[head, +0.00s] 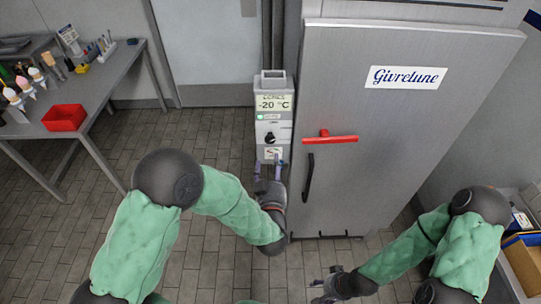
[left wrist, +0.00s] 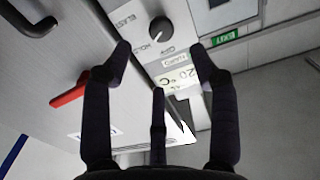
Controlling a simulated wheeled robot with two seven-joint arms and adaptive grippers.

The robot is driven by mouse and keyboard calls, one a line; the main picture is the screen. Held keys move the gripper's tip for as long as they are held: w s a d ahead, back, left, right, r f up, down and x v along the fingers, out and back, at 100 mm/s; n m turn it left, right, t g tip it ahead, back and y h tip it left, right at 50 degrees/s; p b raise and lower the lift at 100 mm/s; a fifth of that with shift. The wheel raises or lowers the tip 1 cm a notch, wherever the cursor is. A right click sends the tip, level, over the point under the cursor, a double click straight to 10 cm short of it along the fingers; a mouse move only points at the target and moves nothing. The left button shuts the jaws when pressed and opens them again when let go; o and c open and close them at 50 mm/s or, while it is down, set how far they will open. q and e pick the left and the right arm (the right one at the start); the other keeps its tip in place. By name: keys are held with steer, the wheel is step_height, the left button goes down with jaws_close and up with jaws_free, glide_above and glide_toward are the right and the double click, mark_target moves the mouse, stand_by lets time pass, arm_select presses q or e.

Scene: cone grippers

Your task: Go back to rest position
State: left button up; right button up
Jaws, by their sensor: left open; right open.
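My left gripper (head: 268,170) is in front of the lower part of a grey control box (head: 266,95). Its fingers are spread and nothing is between them. In the left wrist view the open fingers of my left gripper (left wrist: 158,60) frame the box's dark round knob (left wrist: 160,30) and its "-20 °C" label (left wrist: 178,76). I cannot tell whether a finger touches the box. My right gripper (head: 320,288) is open and empty, low in the head view over the floor in front of the freezer.
A tall grey freezer (head: 410,120) marked "Givretune" has a red bar (head: 330,139) and a black handle (head: 308,178). A bench at left holds a red bin (head: 64,118) and cones. Boxes (head: 523,262) stand at right. The tiled floor (head: 130,140) at left is clear.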

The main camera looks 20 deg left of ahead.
arm_select(q)
steer(key=shift+v, duration=0.8)
steer(key=s+d+f+m+g+h+b, duration=0.1)
steer(key=s+f+g+h+b, duration=0.2)
steer(key=f, duration=1)
steer(key=d+f+m+g+h+b, duration=0.15)
steer(key=f+g, duration=0.35)
steer(key=f, duration=0.7)
steer(key=s+d+f+n+g+h+b, duration=0.1)
steer(key=s+f+g+h+b, duration=0.3)
steer(key=s+f+g, duration=0.5)
steer(key=s+d+f, duration=0.1)
steer(key=s+f, duration=0.6)
steer(key=s, duration=0.1)
steer(key=shift+s, duration=0.2)
